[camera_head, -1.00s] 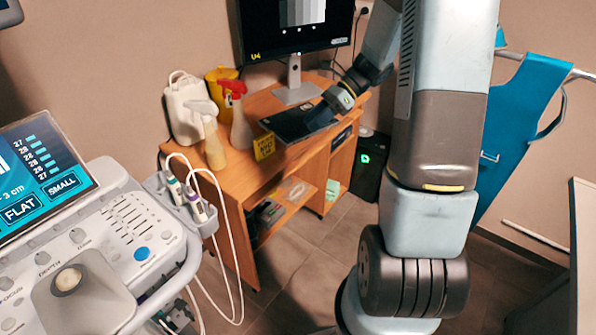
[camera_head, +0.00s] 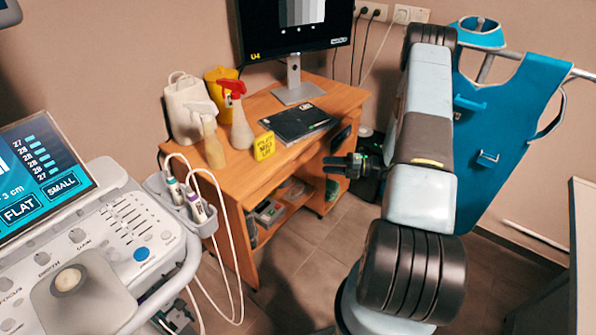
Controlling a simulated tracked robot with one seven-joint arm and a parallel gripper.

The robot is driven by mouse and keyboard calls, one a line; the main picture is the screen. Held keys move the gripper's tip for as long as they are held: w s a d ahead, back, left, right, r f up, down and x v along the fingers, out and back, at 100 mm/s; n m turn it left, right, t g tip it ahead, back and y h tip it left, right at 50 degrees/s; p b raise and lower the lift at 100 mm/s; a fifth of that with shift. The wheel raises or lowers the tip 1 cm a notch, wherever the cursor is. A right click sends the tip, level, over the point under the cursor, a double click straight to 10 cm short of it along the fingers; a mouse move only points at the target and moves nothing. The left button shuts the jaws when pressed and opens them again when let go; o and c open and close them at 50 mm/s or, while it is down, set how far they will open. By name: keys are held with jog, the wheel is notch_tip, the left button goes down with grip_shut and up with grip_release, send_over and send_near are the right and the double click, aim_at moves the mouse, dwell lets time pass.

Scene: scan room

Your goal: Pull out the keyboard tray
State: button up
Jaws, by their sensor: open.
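The wooden desk (camera_head: 262,172) stands left of my arm. Under its top is a wooden board (camera_head: 283,218) with small items on it; I cannot tell whether this is the keyboard tray or a fixed shelf. My gripper (camera_head: 337,165) is dark, points left and is open.
On the desk are a monitor (camera_head: 292,30), a dark flat folder (camera_head: 298,123), a yellow block (camera_head: 264,146), spray bottles (camera_head: 240,120) and a white jug (camera_head: 185,105). An ultrasound console (camera_head: 110,230) fills the left front. A blue apron (camera_head: 500,130) hangs right. Floor between is clear.

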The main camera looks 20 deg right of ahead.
aim_at(297, 170)
notch_tip(297, 170, down, 6)
jog(key=d+m+t, duration=0.1)
jog(key=m+t, duration=0.2)
jog(key=m, duration=0.1)
jog(key=shift+h, duration=0.3)
jog(key=x, duration=1.3)
jog(key=shift+s+r, duration=0.1)
jog(key=shift+s, duration=0.05)
jog(key=shift+c, duration=0.3)
grip_shut()
jog(key=shift+s, duration=0.1)
